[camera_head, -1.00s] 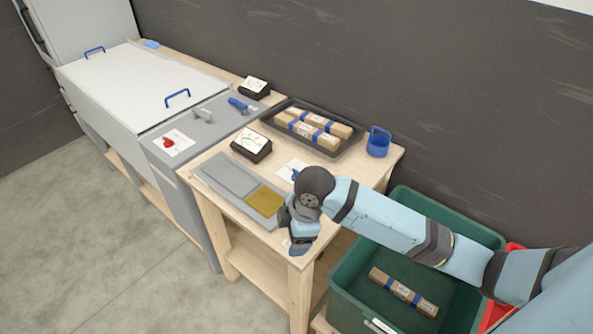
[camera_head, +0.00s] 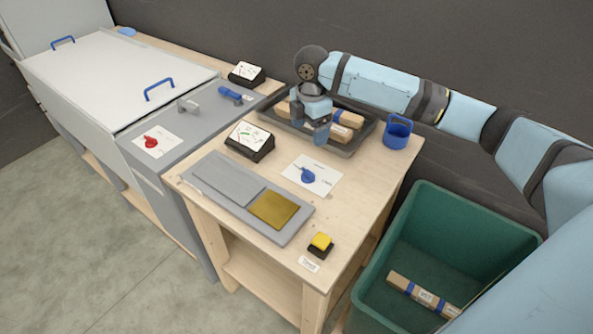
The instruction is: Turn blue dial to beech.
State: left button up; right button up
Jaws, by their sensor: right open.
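The blue dial (camera_head: 308,176) sits on a white marked card (camera_head: 325,184) on the wooden table, its pointer toward the left. The card's lettering is too small to read. My right gripper (camera_head: 318,138) points down just behind the dial, above the front edge of the dark tray. It is open, apart from the dial, and nothing shows between its fingers. My left gripper is not in view.
The dark tray (camera_head: 362,140) holds several wrapped bundles. A blue cup (camera_head: 397,133), a small display (camera_head: 250,138), a grey plate (camera_head: 222,180) and a yellow button (camera_head: 321,242) stand around the dial. A green bin (camera_head: 440,215) is at right.

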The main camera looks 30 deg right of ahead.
aim_at(307, 171)
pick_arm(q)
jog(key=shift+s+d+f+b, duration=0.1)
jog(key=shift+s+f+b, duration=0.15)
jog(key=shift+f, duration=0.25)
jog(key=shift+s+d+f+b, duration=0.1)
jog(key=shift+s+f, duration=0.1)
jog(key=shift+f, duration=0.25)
pick_arm(e)
notch_tip(307, 171, down, 15)
jog(key=shift+w+r, duration=0.1)
jog(key=shift+r, duration=0.05)
jog(key=shift+c, duration=0.2)
jog(key=c, duration=0.9)
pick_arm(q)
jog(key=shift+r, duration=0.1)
pick_arm(e)
jog(key=shift+r, duration=0.1)
